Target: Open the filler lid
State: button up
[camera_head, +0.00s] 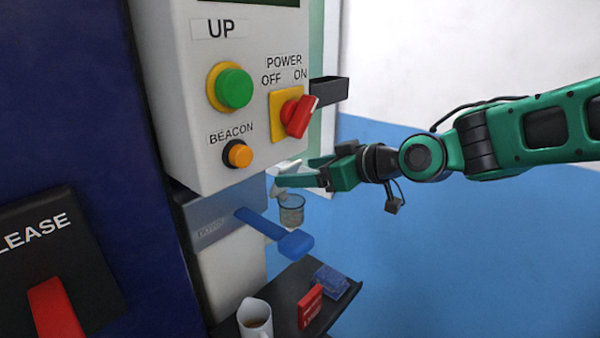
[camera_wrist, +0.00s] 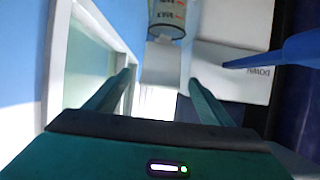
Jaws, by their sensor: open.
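A clear cylindrical reservoir (camera_head: 291,214) with markings sits below the control box, beside the blue lever. It also shows at the top of the wrist view (camera_wrist: 167,17). A pale grey-white flap (camera_wrist: 161,62), which looks like the filler lid, adjoins the reservoir. It lies between my two fingers in the wrist view. My gripper (camera_head: 296,172) is open, its green fingers pointing left at the reservoir's top. In the wrist view my gripper (camera_wrist: 162,80) has one finger on each side of the flap, with gaps visible. In the head view the fingers partly hide the lid area.
The control box (camera_head: 205,165) carries a green button, red power switch and orange beacon button. A blue lever (camera_head: 290,242) sticks out close below the gripper. A dark shelf (camera_head: 285,290) holds a white jug (camera_head: 254,318), a red box (camera_head: 310,305) and a blue box (camera_head: 331,281).

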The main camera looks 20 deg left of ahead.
aim_at(292, 165)
jog(key=shift+x, duration=0.9)
jog(key=c, duration=1.5)
jog(key=shift+w+a+r, duration=0.55)
jog(key=shift+a+r, duration=0.2)
jog(key=shift+a, duration=0.15)
jog(key=o, duration=1.5)
jog(key=shift+s+f, duration=0.1)
jog(key=shift+s+f, duration=0.1)
jog(key=shift+s, duration=0.05)
